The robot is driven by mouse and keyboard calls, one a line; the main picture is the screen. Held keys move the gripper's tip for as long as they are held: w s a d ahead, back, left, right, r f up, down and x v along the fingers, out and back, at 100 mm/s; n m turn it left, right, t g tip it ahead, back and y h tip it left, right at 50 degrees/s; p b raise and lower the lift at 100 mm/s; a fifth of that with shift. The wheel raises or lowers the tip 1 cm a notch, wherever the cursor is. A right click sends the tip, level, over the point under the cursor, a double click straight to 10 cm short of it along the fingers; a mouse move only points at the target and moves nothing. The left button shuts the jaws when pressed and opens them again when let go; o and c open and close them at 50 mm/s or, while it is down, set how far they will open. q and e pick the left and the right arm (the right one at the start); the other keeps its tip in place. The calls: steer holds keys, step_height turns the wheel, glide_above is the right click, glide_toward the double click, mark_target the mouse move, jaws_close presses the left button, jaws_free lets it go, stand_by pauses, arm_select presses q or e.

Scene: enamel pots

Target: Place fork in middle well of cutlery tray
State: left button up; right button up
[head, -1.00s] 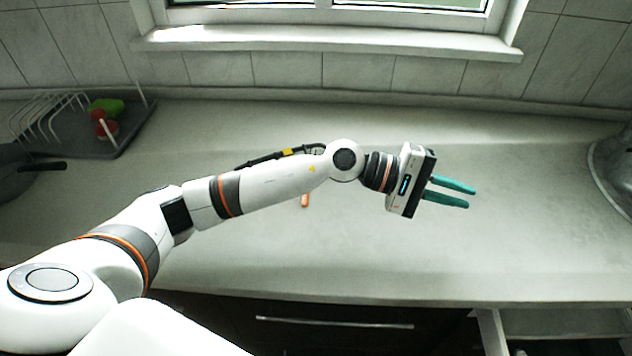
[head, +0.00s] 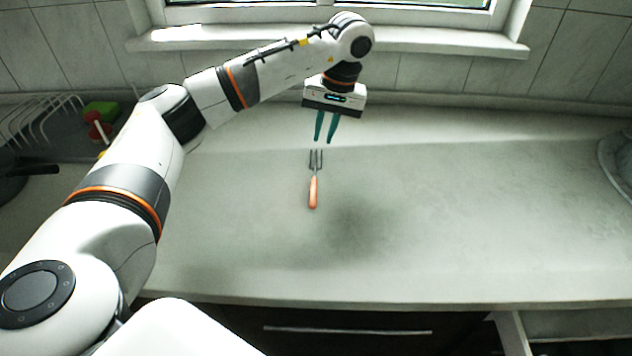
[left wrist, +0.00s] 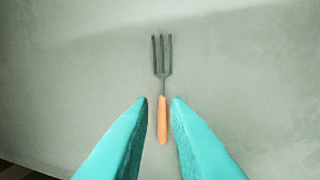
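A fork (head: 314,186) with dark tines and an orange handle lies on the grey counter, tines toward the window. My left gripper (head: 325,142) has teal fingers pointing down, above the counter and just beyond the tines in the head view. The fingers are apart, with nothing between them. In the left wrist view, the fork (left wrist: 162,112) shows past the open left fingertips (left wrist: 158,100), its handle appearing between them. I see no cutlery tray in either view. My right gripper is not in view.
A dish rack (head: 42,120) with green and red items stands at the far left, near a dark pan handle (head: 38,169). A metal rim (head: 612,165) shows at the right edge. An open drawer (head: 570,325) is at bottom right. The counter around the fork is clear.

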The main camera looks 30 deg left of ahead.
mark_target(315, 173)
arm_select(q)
steer(key=f, duration=0.4)
steer(key=shift+s+a, duration=0.15)
steer(key=shift+a, duration=0.15)
steer(key=shift+s+a+f, duration=0.1)
steer(key=shift+s+f, duration=0.05)
steer(key=shift+f, duration=0.7)
steer(key=shift+s+a+f, duration=0.1)
steer(key=shift+s+f, duration=0.05)
steer(key=shift+f, duration=0.75)
steer(key=shift+s+f, duration=0.15)
steer(key=shift+f, duration=0.7)
jaws_close()
